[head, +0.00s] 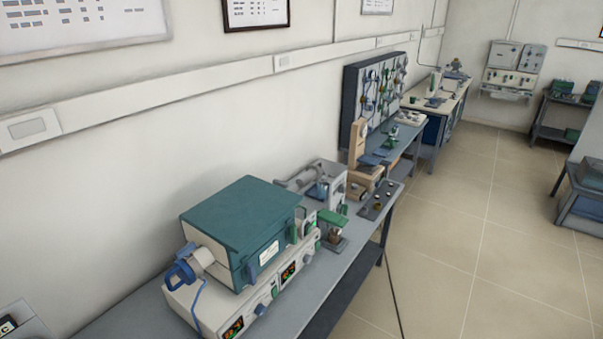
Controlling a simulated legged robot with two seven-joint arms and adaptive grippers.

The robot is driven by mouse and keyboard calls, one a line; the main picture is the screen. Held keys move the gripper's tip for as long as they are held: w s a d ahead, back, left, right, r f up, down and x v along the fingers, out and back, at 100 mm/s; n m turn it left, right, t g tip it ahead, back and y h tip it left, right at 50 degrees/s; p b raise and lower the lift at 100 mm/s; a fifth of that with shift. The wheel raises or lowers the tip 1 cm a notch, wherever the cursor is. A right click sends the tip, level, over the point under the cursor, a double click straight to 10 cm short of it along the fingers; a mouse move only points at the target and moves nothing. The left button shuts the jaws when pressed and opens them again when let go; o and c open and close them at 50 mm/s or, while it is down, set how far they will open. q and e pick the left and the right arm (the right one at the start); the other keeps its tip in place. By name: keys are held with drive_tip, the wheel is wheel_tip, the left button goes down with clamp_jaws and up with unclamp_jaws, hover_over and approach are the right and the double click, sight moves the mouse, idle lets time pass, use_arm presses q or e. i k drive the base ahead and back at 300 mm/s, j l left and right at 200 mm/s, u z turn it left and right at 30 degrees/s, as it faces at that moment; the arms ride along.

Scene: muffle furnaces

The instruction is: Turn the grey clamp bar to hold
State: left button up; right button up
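A teal box furnace (240,213) sits on a white control base (212,309) with lit displays, on the bench along the wall. A blue clamp-like part (179,273) is at the furnace's left end, with a blue cable hanging from it. A grey instrument (330,177) stands behind the furnace, and a grey bar-like part (294,182) sticks out at its left. I cannot tell whether this is the grey clamp bar; no other part is clearly such a bar. Neither of my grippers is in view.
The grey bench (352,254) has a bare strip along its front edge. A beige stand (358,143) and a dark tray (379,200) with small parts are further along. Open tiled floor (440,240) lies to the right.

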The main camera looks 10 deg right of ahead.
sight(284, 185)
drive_tip(key=i+l, duration=0.15)
drive_tip(key=l, duration=0.2)
drive_tip(key=i+l+u, duration=0.1)
drive_tip(key=l, duration=0.25)
drive_tip(key=i+l, duration=0.2)
drive_tip(key=l, duration=0.15)
drive_tip(key=i+l, duration=0.15)
drive_tip(key=l, duration=0.25)
drive_tip(key=i+l+u, duration=0.1)
drive_tip(key=l, duration=0.25)
drive_tip(key=i+l, duration=0.2)
drive_tip(key=l, duration=0.15)
drive_tip(key=i+l+u, duration=0.1)
drive_tip(key=l, duration=0.3)
